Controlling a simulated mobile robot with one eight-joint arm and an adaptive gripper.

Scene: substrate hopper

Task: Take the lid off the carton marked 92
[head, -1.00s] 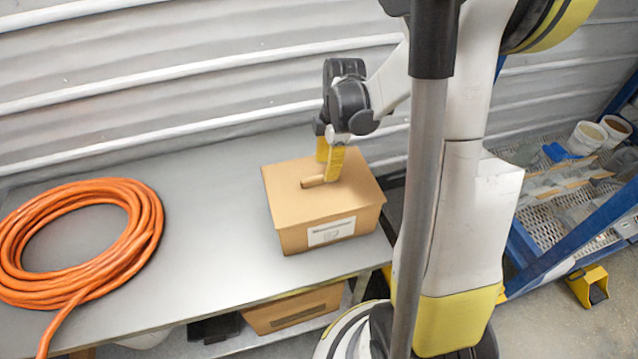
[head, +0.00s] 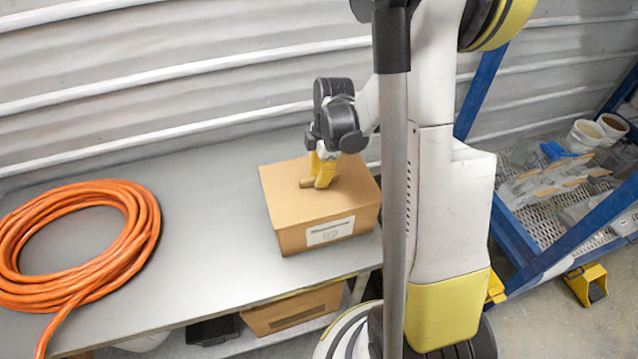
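The carton marked 92 (head: 290,240) is a brown box standing on the grey metal table, with a white label (head: 330,231) on its front. Its brown lid (head: 345,195) lies flat on top, with no gap that I can see. A short bar handle (head: 306,183) sits on the lid. My gripper (head: 321,178) points down over the lid, its yellow fingers close together around the handle. It looks shut on the handle, whose far end is hidden by the fingers.
A coiled orange hose (head: 140,240) lies at the left of the table (head: 205,230), with bare tabletop between it and the carton. Another brown box (head: 290,310) is on the shelf below. A blue-framed rack with white buckets (head: 583,136) stands at the right. A ribbed wall runs behind.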

